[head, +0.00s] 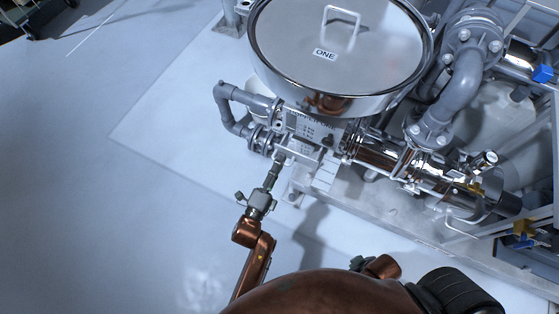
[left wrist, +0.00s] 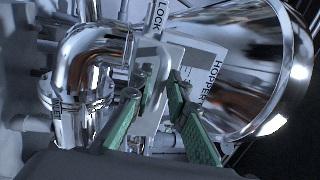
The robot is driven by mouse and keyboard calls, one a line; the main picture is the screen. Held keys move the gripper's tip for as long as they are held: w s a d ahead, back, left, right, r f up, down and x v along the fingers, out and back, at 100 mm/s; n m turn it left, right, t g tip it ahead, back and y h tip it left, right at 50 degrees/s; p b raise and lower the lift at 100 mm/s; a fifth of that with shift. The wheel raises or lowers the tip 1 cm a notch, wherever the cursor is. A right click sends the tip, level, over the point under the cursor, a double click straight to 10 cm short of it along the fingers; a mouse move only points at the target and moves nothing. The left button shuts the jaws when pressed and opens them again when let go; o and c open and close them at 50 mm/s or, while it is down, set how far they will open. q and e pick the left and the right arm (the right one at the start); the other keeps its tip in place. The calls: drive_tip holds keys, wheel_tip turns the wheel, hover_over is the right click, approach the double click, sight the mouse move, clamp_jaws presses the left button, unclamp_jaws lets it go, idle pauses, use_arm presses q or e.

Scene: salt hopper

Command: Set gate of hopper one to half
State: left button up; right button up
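Hopper one (head: 335,45) is a round steel vessel with a label reading ONE on its lid. Its gate assembly (head: 312,135) is below the rim, with a pale marked plate (head: 326,172) sticking out towards me. My left gripper (head: 279,161) is at the front of this assembly. In the left wrist view, its green-padded fingers (left wrist: 163,82) are apart, on either side of a pale bar. I cannot tell whether they touch it. A LOCK label (left wrist: 156,17) and a HOPPER label (left wrist: 213,78) show beyond the fingers. My right gripper's fingers do not show.
A grey bent pipe (head: 228,108) is left of the gate assembly. Polished piping (head: 385,155) and a thick grey pipe (head: 455,90) are on the right, with a blue-handled valve (head: 543,74). The floor at left is clear.

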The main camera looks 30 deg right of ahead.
use_arm(q)
drive_tip(key=v, duration=1.1)
drive_tip(key=shift+s+a, duration=0.25)
drive_tip(key=shift+a, duration=0.1)
drive_tip(key=shift+f, duration=0.15)
